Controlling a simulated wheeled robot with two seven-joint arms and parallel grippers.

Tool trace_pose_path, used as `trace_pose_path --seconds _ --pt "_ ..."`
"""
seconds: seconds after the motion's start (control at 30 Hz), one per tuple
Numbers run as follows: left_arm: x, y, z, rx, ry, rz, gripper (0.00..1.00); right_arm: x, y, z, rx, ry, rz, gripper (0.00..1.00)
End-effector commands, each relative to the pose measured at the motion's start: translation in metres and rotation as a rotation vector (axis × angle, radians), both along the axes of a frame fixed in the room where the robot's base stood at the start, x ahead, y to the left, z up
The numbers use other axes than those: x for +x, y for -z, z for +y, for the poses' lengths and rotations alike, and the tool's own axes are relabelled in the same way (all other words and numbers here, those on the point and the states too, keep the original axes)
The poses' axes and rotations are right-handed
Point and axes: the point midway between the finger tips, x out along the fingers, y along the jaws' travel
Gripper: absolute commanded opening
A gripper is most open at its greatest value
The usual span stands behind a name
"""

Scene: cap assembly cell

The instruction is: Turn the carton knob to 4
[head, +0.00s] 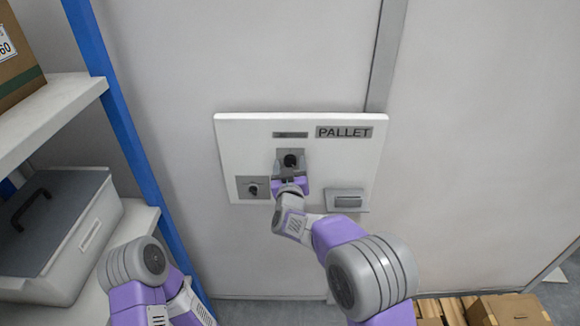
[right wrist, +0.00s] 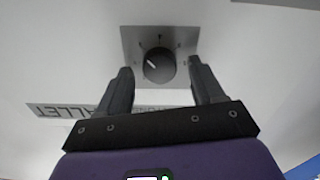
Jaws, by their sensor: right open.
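A white panel (head: 235,135) on the wall carries a black round knob (head: 291,159) on a grey plate. The knob also shows in the right wrist view (right wrist: 158,65), with a pale pointer line toward the picture's upper left. Small marks around it are too small to read. My right gripper (head: 290,174) is open in front of this knob. In the wrist view its fingertips (right wrist: 158,76) are apart on either side of the knob's lower part; contact cannot be told. No label that I can read says carton. My left gripper is out of view.
A second, smaller knob (head: 253,189) sits lower left on the panel, and a grey switch-like block (head: 345,199) lower right. A PALLET label (head: 343,132) is at the top. Shelving with a grey case (head: 60,235) stands left; a carton (head: 510,309) is at the bottom right.

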Motion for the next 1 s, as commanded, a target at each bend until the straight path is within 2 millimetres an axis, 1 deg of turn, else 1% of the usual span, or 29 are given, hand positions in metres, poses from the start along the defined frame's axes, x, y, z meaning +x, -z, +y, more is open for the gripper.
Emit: trace_pose_path --seconds 0.03,0.3,0.4,0.67,0.87,1.0 --pt "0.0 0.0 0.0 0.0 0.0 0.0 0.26 0.0 0.0 0.0 0.0 0.0 0.0 0.66" --pt "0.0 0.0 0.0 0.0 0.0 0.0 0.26 0.0 0.0 0.0 0.0 0.0 0.0 0.24" --pt "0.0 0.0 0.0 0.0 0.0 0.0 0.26 0.0 0.0 0.0 0.0 0.0 0.0 0.11" --pt "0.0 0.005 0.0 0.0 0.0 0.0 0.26 0.0 0.001 0.0 0.033 0.0 0.0 0.11" --pt "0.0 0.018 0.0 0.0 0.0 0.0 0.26 0.0 0.003 -0.001 0.135 0.0 -0.001 0.11" --pt "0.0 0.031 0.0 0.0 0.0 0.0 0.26 0.0 0.004 -0.001 0.245 0.0 -0.001 0.11"
